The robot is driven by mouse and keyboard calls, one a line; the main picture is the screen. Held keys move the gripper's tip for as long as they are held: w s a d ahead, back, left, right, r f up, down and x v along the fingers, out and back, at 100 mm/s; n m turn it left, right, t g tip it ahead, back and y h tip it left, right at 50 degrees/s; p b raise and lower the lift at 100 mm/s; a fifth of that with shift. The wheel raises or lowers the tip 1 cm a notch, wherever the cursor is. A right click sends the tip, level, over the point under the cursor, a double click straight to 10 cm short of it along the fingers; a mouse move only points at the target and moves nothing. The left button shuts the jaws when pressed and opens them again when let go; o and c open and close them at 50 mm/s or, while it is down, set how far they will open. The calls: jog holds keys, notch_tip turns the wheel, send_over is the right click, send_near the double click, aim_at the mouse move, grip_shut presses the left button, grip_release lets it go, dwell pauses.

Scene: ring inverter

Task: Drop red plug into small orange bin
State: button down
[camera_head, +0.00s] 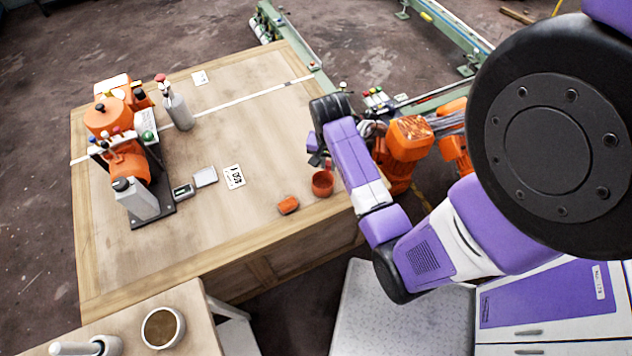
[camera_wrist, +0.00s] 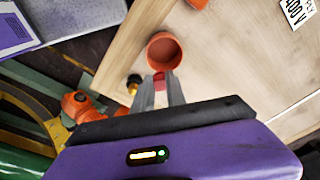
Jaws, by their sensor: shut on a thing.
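The small orange bin (camera_head: 322,184) stands on the wooden table near its right edge. It also shows in the wrist view (camera_wrist: 165,52), just beyond my fingertips, and looks empty. My gripper (camera_wrist: 161,92) is shut on the red plug (camera_wrist: 159,78), whose small red end shows between the fingertips. The plug appears close to the bin's near rim; I cannot tell its height above it. In the head view my gripper (camera_head: 325,160) is above and beside the bin, and the plug is hard to make out there.
An orange block (camera_head: 288,205) lies left of the bin. A printed card (camera_head: 234,177) lies flat nearby. An orange machine with bottles (camera_head: 125,160) stands at the table's left. An orange robot arm (camera_head: 405,145) is at the right edge. The table's middle is mostly clear.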

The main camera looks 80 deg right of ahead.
jog(key=shift+f, duration=2.5)
jog(key=c, duration=1.3)
grip_release()
jog(key=shift+a+r+b, duration=0.15)
jog(key=shift+r, duration=1.15)
jog(key=shift+a+r+b, duration=0.1)
jog(key=shift+a+r, duration=0.1)
jog(key=shift+r, duration=1.05)
jog(key=shift+a+r+b, duration=0.15)
jog(key=shift+r, duration=1.15)
